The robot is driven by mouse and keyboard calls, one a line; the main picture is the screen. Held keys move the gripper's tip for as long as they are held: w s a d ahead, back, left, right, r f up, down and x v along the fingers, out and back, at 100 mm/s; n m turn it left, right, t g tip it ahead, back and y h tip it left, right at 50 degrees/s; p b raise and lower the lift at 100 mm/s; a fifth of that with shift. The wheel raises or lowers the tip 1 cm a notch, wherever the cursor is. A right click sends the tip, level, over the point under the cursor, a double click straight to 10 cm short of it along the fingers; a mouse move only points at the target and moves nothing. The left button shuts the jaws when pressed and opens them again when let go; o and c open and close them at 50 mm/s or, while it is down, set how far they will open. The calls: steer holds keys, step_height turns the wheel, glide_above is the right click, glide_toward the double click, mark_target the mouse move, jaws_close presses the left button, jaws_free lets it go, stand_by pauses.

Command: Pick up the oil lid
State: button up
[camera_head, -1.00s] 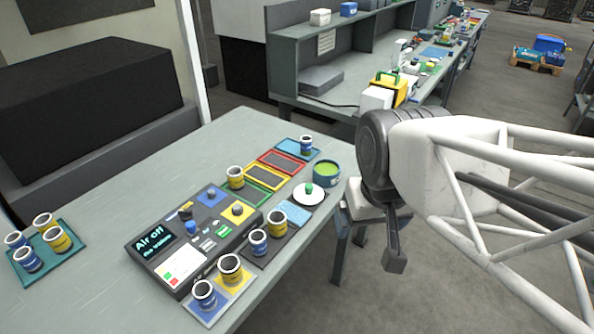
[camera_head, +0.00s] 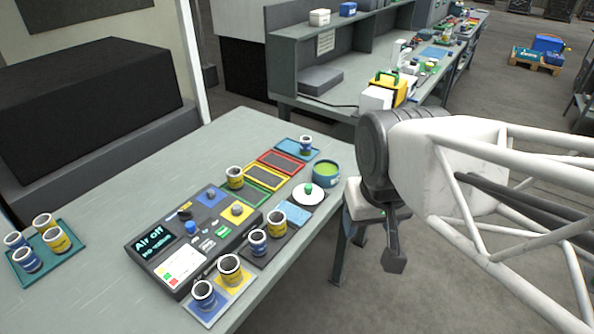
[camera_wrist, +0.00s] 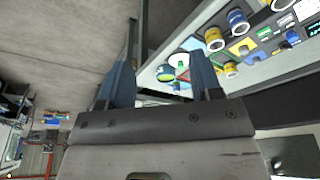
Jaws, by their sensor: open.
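The oil lid (camera_head: 309,195) is a white disc with a green knob, lying near the table's right edge, in front of the oil pot. The oil pot (camera_head: 326,173) is a teal round container, open, with green contents. My gripper (camera_head: 394,258) hangs to the right of the table, over the floor side, apart from the lid. In the wrist view, my gripper (camera_wrist: 162,78) has its two blue-grey fingers spread with nothing held. The oil lid (camera_wrist: 179,60) and the oil pot (camera_wrist: 166,73) show between and beyond the fingers, at a distance.
Coloured trays (camera_head: 265,177) lie behind the lid. A teal tray (camera_head: 75,262) with several cans is at the left. The table's middle left is clear.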

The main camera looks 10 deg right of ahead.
steer(key=n+g, duration=0.2)
steer(key=g, duration=0.1)
glide_above(308, 186)
steer(key=f, duration=1.5)
steer(key=shift+s, duration=0.25)
steer(key=shift+w+f, duration=0.3)
steer(key=shift+f, duration=1.25)
